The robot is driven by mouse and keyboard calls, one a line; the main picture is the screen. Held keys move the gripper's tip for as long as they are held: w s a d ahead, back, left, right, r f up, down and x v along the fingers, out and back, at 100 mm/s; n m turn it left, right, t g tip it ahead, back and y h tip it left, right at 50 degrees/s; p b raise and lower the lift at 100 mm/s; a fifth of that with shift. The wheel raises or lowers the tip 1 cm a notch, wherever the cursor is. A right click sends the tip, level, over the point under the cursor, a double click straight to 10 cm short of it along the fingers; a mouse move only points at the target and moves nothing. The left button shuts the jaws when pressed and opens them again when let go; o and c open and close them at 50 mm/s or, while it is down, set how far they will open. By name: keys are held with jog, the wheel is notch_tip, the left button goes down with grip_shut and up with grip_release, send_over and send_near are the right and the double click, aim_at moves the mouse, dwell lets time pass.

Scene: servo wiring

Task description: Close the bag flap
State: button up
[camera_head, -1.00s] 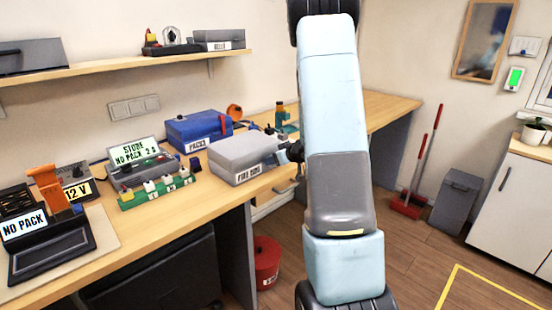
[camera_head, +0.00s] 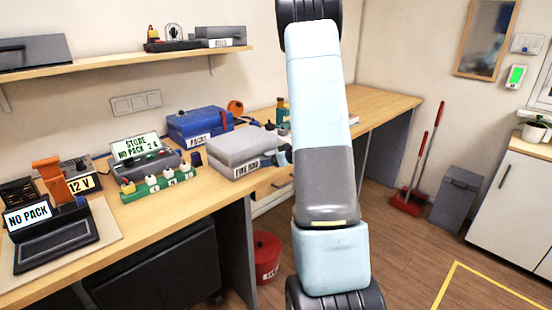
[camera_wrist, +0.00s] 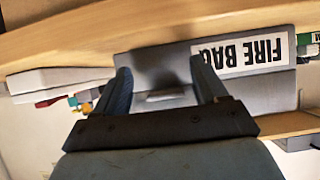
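The grey fire bag (camera_head: 232,146), a box shape with a white "FIRE BAG" label, sits on the bench near its front edge. Its label side (camera_wrist: 240,80) fills the middle of the wrist view, with the label upside down. A small pale tab (camera_wrist: 166,95) shows on the bag between my fingers. My gripper (camera_wrist: 162,75) is open, its two blue fingers apart on either side of that tab. In the head view my gripper (camera_head: 283,157) is at the bag's right end, partly hidden by my arm. I cannot tell how far the flap is open.
A blue case (camera_head: 200,122) stands behind the bag. A green strip with small blocks (camera_head: 158,188) and the "STORE" display (camera_head: 135,147) are to its left. A black "NO PACK" unit (camera_head: 55,240) is at the near left. A red bucket (camera_head: 266,258) stands on the floor.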

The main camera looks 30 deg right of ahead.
jog(key=shift+r, duration=0.25)
jog(key=shift+s+d+r, duration=0.1)
jog(key=shift+s+r, duration=0.05)
jog(key=shift+s, duration=0.05)
jog(key=v, duration=1.3)
jog(key=shift+s, duration=0.2)
